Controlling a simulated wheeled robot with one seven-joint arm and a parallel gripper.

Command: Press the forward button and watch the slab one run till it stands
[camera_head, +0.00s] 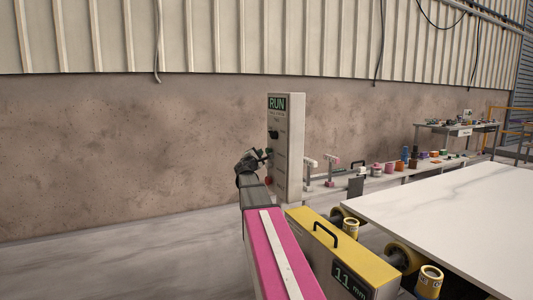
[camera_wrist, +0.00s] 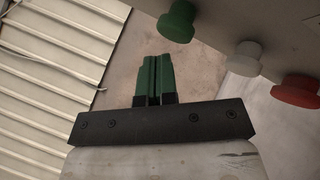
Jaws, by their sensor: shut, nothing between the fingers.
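A pale control box (camera_head: 288,150) with a lit RUN display stands left of the slab. My gripper (camera_head: 262,155) is at the box's button side. In the wrist view its green fingers (camera_wrist: 155,80) are shut together and empty. A green button (camera_wrist: 176,22) is just beyond and right of the fingertips, with a visible gap in the picture. A white button (camera_wrist: 247,57) and a red button (camera_wrist: 297,90) follow to the right. No button label is readable, so I cannot tell which is forward. The white veined slab (camera_head: 460,215) lies flat on the right.
A yellow-topped unit (camera_head: 340,240) with a handle and an "11 mm" display stands in front of the slab, beside yellow-capped rollers (camera_head: 405,256). Behind the slab, a long bench holds several small items. The floor (camera_head: 130,250) on the left is clear.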

